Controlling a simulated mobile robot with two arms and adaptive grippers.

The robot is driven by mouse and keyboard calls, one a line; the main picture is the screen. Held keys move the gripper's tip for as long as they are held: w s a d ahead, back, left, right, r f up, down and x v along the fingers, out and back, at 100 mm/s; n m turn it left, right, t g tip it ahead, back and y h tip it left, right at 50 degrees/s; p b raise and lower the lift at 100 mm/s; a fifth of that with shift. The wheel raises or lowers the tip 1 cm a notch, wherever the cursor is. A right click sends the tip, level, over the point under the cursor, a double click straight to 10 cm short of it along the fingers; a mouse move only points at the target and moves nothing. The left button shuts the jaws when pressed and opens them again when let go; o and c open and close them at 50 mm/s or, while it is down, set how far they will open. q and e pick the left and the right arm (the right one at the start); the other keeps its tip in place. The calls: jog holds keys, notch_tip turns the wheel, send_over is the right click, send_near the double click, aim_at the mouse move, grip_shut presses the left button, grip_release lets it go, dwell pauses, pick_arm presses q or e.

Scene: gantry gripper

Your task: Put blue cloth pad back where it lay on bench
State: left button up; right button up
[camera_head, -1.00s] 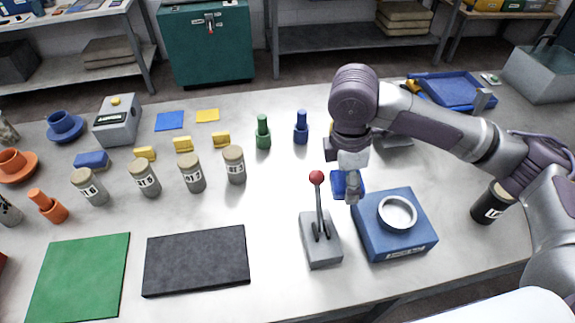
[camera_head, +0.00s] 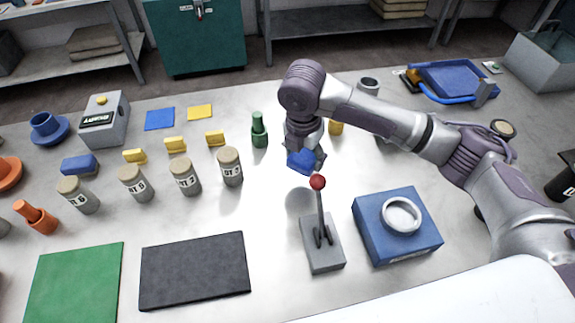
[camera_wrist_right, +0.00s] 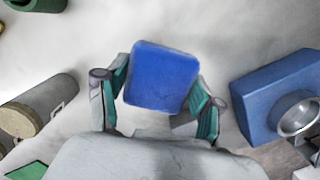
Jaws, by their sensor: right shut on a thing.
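The blue cloth pad (camera_head: 301,161) is between the fingers of my right gripper (camera_head: 305,158), behind the red-knobbed lever in the head view. In the right wrist view the pad (camera_wrist_right: 162,76) is a rounded blue block, with the two fingers of my right gripper (camera_wrist_right: 160,98) closed on its left and right sides. It appears held above the bench (camera_head: 270,200); the exact height is hard to tell. A flat blue square (camera_head: 160,118) lies on the bench at the back left, beside a yellow square (camera_head: 199,111). My left gripper is not in view.
The lever (camera_head: 320,235) stands just in front of the pad, with a blue box with a metal ring (camera_head: 375,235) to its right. A green bottle (camera_head: 259,135) and several labelled jars (camera_head: 230,168) stand left. A black mat (camera_head: 195,272) lies front left.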

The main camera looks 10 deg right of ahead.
aim_at(289, 176)
jog(key=a, duration=0.1)
jog(key=w+a+f, duration=0.2)
jog(key=shift+a+f, duration=0.1)
jog(key=shift+a, duration=0.1)
notch_tip(289, 176, down, 4)
jog(key=shift+r+p, duration=0.15)
jog(key=shift+p, duration=0.6)
jog(key=shift+f, duration=0.25)
jog(key=shift+f, duration=0.15)
jog(key=o, duration=1.1)
notch_tip(289, 176, up, 12)
jog(key=s+a+b, duration=0.1)
jog(key=b, duration=0.1)
